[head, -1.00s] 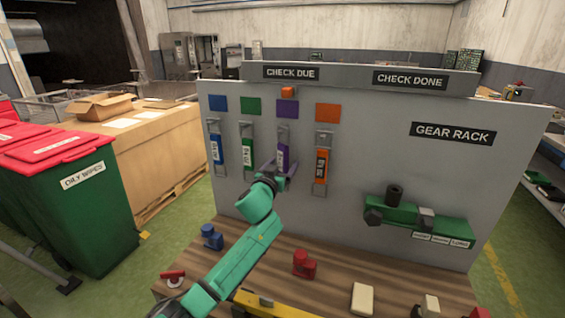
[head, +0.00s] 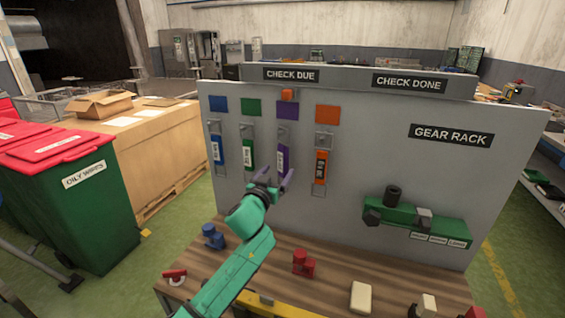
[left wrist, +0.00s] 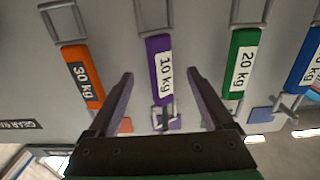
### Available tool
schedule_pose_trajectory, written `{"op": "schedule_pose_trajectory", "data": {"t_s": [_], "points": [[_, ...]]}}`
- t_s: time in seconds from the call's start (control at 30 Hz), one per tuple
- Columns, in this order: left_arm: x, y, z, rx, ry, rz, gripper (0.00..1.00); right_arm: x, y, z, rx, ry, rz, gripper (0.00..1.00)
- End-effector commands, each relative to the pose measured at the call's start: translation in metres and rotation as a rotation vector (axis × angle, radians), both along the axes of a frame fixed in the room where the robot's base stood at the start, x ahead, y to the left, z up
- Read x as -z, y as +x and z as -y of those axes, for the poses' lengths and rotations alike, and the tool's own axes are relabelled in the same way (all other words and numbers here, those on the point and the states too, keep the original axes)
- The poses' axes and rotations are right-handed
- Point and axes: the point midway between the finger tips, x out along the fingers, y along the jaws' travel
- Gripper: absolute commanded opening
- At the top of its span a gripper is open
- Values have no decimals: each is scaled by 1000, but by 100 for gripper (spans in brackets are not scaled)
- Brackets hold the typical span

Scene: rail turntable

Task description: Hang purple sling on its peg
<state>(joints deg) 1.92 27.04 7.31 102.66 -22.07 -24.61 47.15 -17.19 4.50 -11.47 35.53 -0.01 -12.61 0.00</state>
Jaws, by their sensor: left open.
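The purple sling (head: 283,158), with a white 10 kg label, hangs upright on the grey board under the purple square (head: 288,110). Its grey loop is at the peg on top. My left gripper (head: 275,178) is open just in front of its lower end. In the left wrist view, the purple sling (left wrist: 155,57) lies between the two spread fingers of my left gripper (left wrist: 159,75), apart from both. The picture there is turned over, with the label reading 10 kg. My right gripper is not in view.
Blue (head: 216,150), green (head: 248,153) and orange (head: 321,168) slings hang beside it. The wooden bench (head: 330,275) below holds small blue, red and white items.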

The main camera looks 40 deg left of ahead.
Motion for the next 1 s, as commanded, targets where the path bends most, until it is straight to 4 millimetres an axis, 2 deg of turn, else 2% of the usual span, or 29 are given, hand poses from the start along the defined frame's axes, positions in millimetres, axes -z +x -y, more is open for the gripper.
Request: {"op": "schedule_pose_trajectory", "data": {"t_s": [0.8,1.0], "points": [[0,-39,13,0,1,-1,85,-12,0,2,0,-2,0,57],[0,-41,14,-1,1,0,85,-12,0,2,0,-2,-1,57]]}}
